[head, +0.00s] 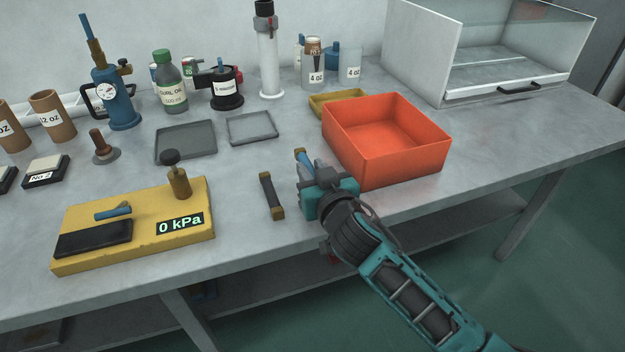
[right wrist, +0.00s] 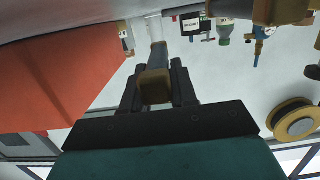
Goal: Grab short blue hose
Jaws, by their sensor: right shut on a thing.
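The short blue hose (head: 307,162) has brass-coloured ends and sits just left of the orange bin in the head view. My right gripper (head: 314,180) is shut on it near the table's front edge and hides its nearer part. In the right wrist view, a brass end (right wrist: 154,87) of the hose shows between the two dark fingers (right wrist: 157,85). I cannot tell whether the hose still touches the table. My left gripper is in neither view.
A black hose with brass ends (head: 270,194) lies just left of my gripper. The orange bin (head: 385,150) stands close on the right. A yellow gauge base (head: 146,250) reading 0 kPa is at the front left. Grey trays (head: 186,141) and bottles stand farther back.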

